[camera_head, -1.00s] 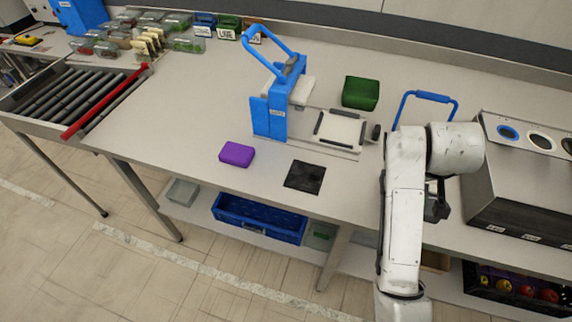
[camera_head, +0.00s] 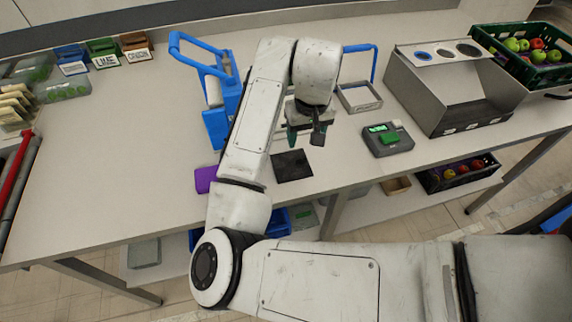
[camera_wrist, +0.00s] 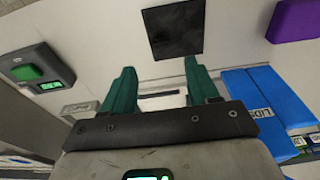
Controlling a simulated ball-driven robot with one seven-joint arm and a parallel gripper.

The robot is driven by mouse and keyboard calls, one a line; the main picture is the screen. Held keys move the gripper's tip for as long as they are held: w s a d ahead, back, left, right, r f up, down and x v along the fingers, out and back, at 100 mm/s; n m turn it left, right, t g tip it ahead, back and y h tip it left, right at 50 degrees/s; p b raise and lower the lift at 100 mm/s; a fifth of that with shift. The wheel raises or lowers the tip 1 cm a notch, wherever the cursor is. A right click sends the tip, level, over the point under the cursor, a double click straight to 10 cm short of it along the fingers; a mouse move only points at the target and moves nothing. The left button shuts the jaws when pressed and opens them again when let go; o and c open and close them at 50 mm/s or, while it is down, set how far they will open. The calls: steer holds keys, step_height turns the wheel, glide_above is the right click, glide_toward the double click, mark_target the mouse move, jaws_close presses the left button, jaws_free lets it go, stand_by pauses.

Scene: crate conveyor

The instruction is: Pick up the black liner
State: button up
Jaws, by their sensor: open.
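The black liner (camera_head: 292,165) is a flat dark square lying on the light worktop near its front edge. In the wrist view the liner (camera_wrist: 172,28) is whole and uncovered, beyond my fingertips. My gripper (camera_head: 306,137) is just behind the liner in the head view, above the worktop and apart from the liner. In the wrist view my gripper (camera_wrist: 157,70) has its two green fingers spread, with nothing between them. In the head view the fingertips are partly hidden by my wrist.
A purple block (camera_head: 205,179) lies left of the liner, partly behind my arm. A blue lever device (camera_head: 218,125) stands behind it. A grey box with a green button (camera_head: 388,139) is to the right. A metal dispenser (camera_head: 455,90) and a green fruit crate (camera_head: 520,55) stand further right.

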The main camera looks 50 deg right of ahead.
mark_target(301, 158)
steer(key=f, duration=0.3)
steer(key=f+p, duration=0.1)
steer(key=f, duration=0.2)
steer(key=w+f, duration=0.1)
steer(key=f, duration=0.2)
steer(key=shift+d, duration=0.2)
steer(key=shift+c, duration=0.4)
jaws_close()
